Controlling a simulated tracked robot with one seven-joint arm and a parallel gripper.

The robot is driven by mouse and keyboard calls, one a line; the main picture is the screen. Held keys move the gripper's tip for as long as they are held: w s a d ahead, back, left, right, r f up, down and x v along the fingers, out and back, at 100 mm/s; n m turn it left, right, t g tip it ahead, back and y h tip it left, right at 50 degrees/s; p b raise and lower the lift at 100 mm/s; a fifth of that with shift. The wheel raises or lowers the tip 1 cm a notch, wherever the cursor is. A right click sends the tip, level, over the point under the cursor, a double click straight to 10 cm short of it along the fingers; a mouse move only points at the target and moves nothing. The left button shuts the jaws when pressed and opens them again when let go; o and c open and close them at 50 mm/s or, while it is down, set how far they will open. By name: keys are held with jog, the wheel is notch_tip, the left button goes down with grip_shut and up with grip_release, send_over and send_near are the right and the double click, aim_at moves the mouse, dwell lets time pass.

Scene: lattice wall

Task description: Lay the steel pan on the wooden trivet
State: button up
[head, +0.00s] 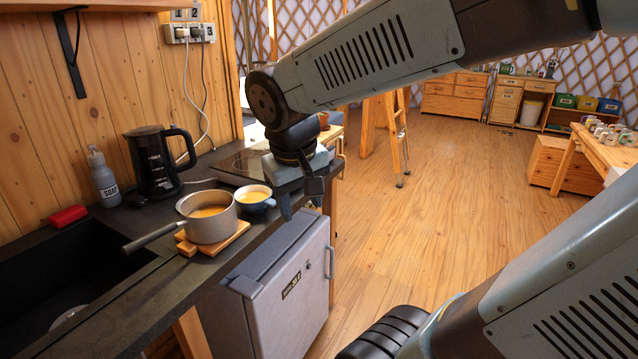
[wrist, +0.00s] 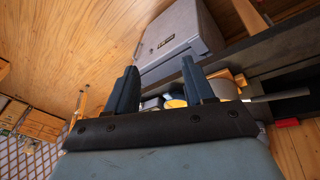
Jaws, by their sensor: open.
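A blue cup (head: 255,199) with yellow liquid stands close to the pan, between it and my gripper. A black kettle (head: 155,163), a soap bottle (head: 104,180) and a red sponge (head: 68,216) stand behind. The sink is at left; a grey cabinet (head: 278,290) is below.

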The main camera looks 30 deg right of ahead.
jog(key=r+t, duration=0.1)
jog(key=s+d+r+t+y, duration=0.1)
jog(key=s+d+r+y, duration=0.1)
jog(key=r, duration=0.1)
jog(key=shift+s+m+t, duration=0.15)
jog(key=shift+m+t, duration=0.15)
jog(key=shift+t, duration=0.1)
